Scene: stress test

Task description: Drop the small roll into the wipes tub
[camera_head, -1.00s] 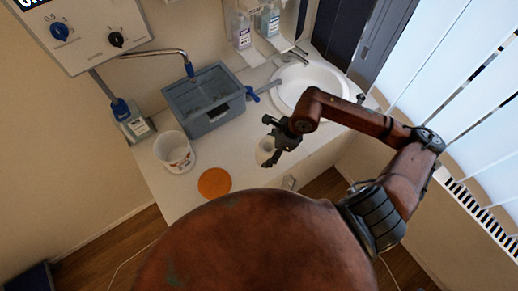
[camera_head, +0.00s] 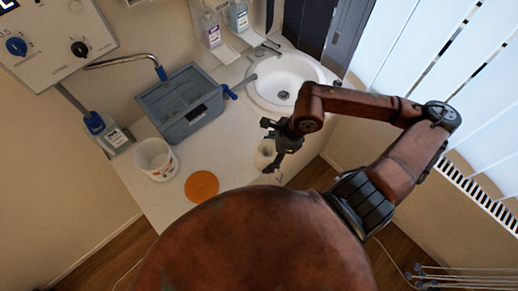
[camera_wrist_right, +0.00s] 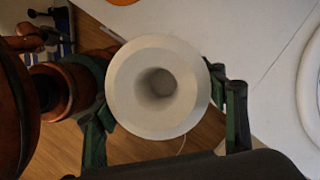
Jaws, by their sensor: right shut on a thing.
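The small roll (camera_wrist_right: 120,95) is white with a hollow core. In the right wrist view it sits end-on between the fingers of my right gripper (camera_wrist_right: 165,115), which is shut on it. In the head view the right gripper (camera_head: 272,148) is at the right part of the counter, with the roll (camera_head: 263,152) partly hidden behind its fingers. The wipes tub (camera_head: 156,160) is a white open bucket with a label, upright on the counter to the left of the gripper and well apart from it. My left gripper is not in view.
An orange disc (camera_head: 202,187) lies flat between the tub and my right gripper. A grey-blue basin (camera_head: 190,128) stands behind the tub, and a white sink (camera_head: 258,96) is at the back right.

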